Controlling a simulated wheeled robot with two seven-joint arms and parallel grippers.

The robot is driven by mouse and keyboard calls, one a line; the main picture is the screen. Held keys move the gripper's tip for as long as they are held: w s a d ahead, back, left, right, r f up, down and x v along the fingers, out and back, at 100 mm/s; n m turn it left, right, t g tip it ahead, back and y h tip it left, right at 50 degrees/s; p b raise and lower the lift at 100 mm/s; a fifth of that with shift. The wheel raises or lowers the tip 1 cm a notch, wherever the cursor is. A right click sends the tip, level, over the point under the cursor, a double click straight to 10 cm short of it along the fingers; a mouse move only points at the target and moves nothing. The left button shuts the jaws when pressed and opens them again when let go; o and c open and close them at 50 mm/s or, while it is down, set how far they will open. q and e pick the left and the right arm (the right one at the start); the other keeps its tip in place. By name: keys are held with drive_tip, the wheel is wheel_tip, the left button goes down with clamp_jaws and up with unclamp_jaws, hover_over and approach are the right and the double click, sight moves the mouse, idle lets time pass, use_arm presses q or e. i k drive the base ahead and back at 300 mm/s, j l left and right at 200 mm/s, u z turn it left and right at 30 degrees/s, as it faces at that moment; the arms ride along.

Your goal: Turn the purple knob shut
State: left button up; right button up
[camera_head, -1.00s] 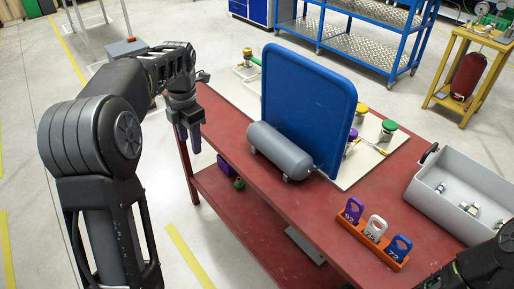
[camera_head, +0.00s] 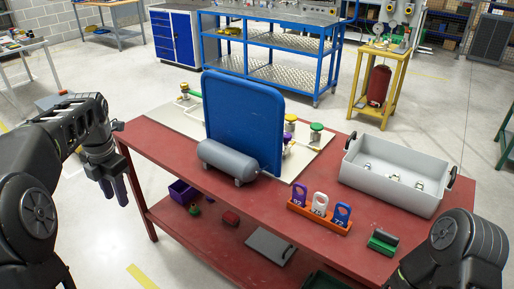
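The purple knob (camera_head: 287,138) shows only in part, just past the right edge of an upright blue panel (camera_head: 243,120) on the red table. The panel hides part of the board and pipes around it. A yellow knob (camera_head: 291,118) and a green knob (camera_head: 316,127) stand near it on the pale board. My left gripper (camera_head: 114,190) hangs fingers down off the table's left end, well away from the knobs. It holds nothing that I can see, and the gap between its fingers is unclear. My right arm (camera_head: 455,255) shows at the lower right; its gripper is out of view.
A grey cylinder (camera_head: 227,161) lies in front of the panel on the red table (camera_head: 185,160). An orange rack (camera_head: 318,218) with numbered tags, a green-and-black block (camera_head: 383,241) and a grey bin (camera_head: 395,183) stand to the right. The table's front left is clear.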

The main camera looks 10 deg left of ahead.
sight(288, 137)
drive_tip(key=k+z, duration=0.1)
drive_tip(key=z, duration=2.75)
drive_tip(key=j+z, duration=0.25)
drive_tip(key=k+j, duration=0.35)
drive_tip(key=j, duration=0.15)
drive_tip(key=k+j, duration=0.4)
drive_tip(key=j, duration=0.15)
drive_tip(key=k+j, duration=0.35)
drive_tip(key=j, duration=0.15)
drive_tip(key=k+j, duration=0.75)
drive_tip(key=j, duration=0.3)
